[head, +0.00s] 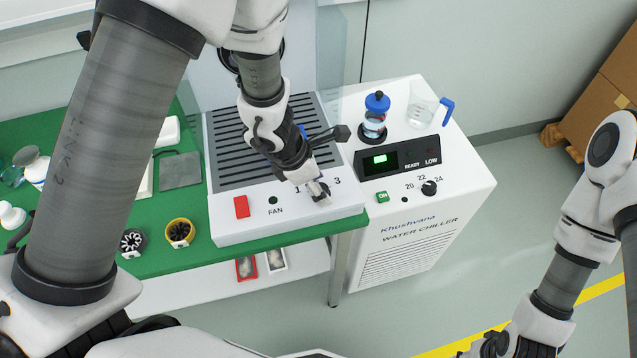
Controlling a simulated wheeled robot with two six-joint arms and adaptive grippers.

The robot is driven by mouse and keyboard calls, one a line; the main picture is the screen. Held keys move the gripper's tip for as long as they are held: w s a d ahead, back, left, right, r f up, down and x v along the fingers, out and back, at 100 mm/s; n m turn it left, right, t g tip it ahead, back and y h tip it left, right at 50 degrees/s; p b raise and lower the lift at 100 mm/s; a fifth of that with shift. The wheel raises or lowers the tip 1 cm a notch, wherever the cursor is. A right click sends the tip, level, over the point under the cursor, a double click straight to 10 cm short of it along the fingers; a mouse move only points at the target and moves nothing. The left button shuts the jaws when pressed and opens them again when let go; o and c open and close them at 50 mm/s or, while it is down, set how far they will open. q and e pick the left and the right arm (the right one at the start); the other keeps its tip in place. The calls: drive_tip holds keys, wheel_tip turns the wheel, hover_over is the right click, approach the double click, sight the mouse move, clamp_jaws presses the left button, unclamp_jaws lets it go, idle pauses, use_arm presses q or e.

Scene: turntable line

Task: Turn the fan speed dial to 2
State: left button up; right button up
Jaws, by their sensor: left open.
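The fan unit (325,220) is a white box with a slatted dark top, standing on the green bench. Its sloped front carries a red switch (241,207), a small dark green round lamp (272,200), the word FAN, and the marks 1 and 3. My left gripper (320,192) points down at the front panel between the marks 1 and 3, with its fingers open at the dial's place.
A white water chiller (417,237) stands right of the bench, with its own black knob (429,188), lit display, a blue-capped bottle (375,118) and a beaker (422,108) on top. Round parts (180,233) lie on the bench at left. Cardboard boxes (606,95) stand far right.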

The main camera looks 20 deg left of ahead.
use_arm(q)
drive_tip(key=shift+w, duration=0.2)
drive_tip(key=shift+s+r, duration=0.15)
drive_tip(key=shift+s, duration=0.1)
drive_tip(key=shift+c, duration=0.7)
drive_tip(key=shift+s+r, duration=0.2)
drive_tip(key=shift+s, duration=0.2)
drive_tip(key=c, duration=0.6)
drive_tip(key=shift+s+a, duration=0.1)
clamp_jaws()
drive_tip(key=shift+f, duration=0.1)
use_arm(e)
drive_tip(key=shift+s+r, duration=0.15)
drive_tip(key=shift+s, duration=0.1)
